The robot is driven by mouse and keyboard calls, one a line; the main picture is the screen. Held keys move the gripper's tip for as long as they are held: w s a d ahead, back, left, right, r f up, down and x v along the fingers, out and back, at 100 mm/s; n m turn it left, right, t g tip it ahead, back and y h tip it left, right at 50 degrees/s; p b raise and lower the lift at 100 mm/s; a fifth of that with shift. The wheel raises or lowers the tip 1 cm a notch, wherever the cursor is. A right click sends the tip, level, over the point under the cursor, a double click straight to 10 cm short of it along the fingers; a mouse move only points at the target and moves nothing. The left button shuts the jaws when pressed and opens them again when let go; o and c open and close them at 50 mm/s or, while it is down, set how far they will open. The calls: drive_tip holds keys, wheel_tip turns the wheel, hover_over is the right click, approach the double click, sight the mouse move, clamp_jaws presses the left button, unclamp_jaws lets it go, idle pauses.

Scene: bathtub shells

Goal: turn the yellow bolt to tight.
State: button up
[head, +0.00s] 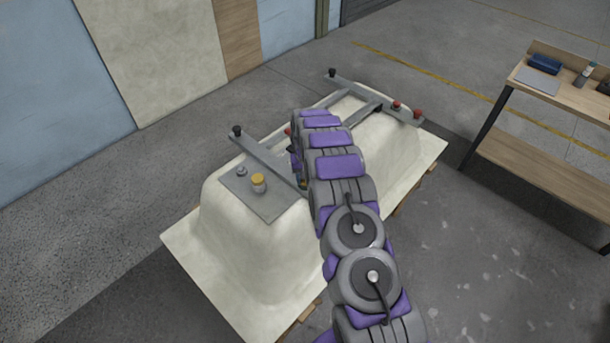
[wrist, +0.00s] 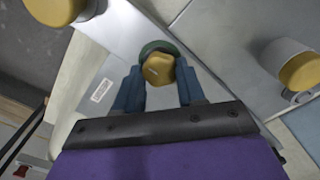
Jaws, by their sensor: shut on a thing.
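The yellow bolt (wrist: 158,69) has a faceted head with a dark green collar behind it, and sits at a grey metal plate in the wrist view. My gripper (wrist: 160,80) has its two blue fingers on either side of the bolt head and is shut on it. How far the bolt is screwed in cannot be told. In the head view my purple and grey arm reaches over the cream tub shell (head: 235,235) and hides most of the gripper and the bolt.
A yellow-capped post (head: 258,183) stands on the grey plate, left of my arm. The wrist view shows yellow-topped cylinders at upper left (wrist: 55,10) and right (wrist: 300,71). A metal frame with red knobs (head: 418,113) lies across the shell. A workbench (head: 555,85) stands right.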

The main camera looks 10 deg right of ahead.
drive_tip(key=shift+m, duration=0.5)
drive_tip(key=o, duration=1)
drive_tip(key=shift+o, duration=0.2)
drive_tip(key=shift+r, duration=0.15)
wheel_tip(320, 180, up, 17)
drive_tip(key=p, duration=0.1)
drive_tip(key=shift+p, duration=0.4)
drive_tip(key=shift+w+a, duration=0.1)
